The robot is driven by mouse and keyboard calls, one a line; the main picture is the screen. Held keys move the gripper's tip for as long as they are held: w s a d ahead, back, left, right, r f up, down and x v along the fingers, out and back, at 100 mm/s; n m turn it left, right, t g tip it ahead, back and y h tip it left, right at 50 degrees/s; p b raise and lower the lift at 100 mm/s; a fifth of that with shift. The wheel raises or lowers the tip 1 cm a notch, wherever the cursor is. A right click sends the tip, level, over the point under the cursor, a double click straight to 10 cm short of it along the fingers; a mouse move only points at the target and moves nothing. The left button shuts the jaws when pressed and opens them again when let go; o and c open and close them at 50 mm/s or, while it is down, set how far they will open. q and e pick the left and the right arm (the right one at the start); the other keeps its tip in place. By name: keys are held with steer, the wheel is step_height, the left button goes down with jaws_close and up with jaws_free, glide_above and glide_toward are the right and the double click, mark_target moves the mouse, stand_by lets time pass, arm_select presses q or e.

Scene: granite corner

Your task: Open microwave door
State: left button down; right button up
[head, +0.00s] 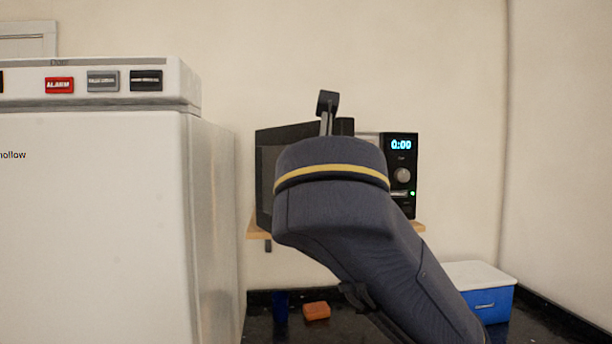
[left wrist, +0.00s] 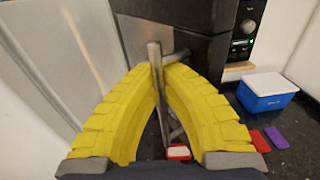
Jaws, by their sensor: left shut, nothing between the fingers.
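The black microwave (head: 402,175) stands on a wooden shelf in the head view, its clock reading 0:00. Its dark door panel (head: 264,185) sits at an angle on the left, and a pale patch shows beside the control panel, so the door looks ajar. My left arm covers much of the front, hiding its fingers. In the left wrist view my left gripper (left wrist: 165,66) has its yellow fingers shut tip to tip. A grey bar handle (left wrist: 156,78) runs upright between the fingers, inside their loop, not pinched. The control panel (left wrist: 244,28) shows at upper right. My right gripper is out of view.
A white freezer (head: 90,220) stands close on the left. A blue cooler with a white lid (head: 486,298) sits on the dark counter at right. An orange block (head: 316,311) and a blue cup (head: 280,306) are below the shelf (head: 419,228).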

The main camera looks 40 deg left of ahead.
arm_select(q)
steer(key=shift+d+r, duration=0.15)
steer(key=shift+d, duration=0.15)
steer(key=c, duration=1.7)
jaws_free()
steer(key=shift+s+d+r, duration=0.1)
steer(key=shift+s+d, duration=0.05)
steer(key=shift+d, duration=0.2)
steer(key=shift+c, duration=0.2)
steer(key=shift+o, duration=1.2)
steer(key=shift+a, duration=0.25)
step_height(320, 180, up, 10)
steer(key=shift+f, duration=0.1)
steer(key=shift+o, duration=0.2)
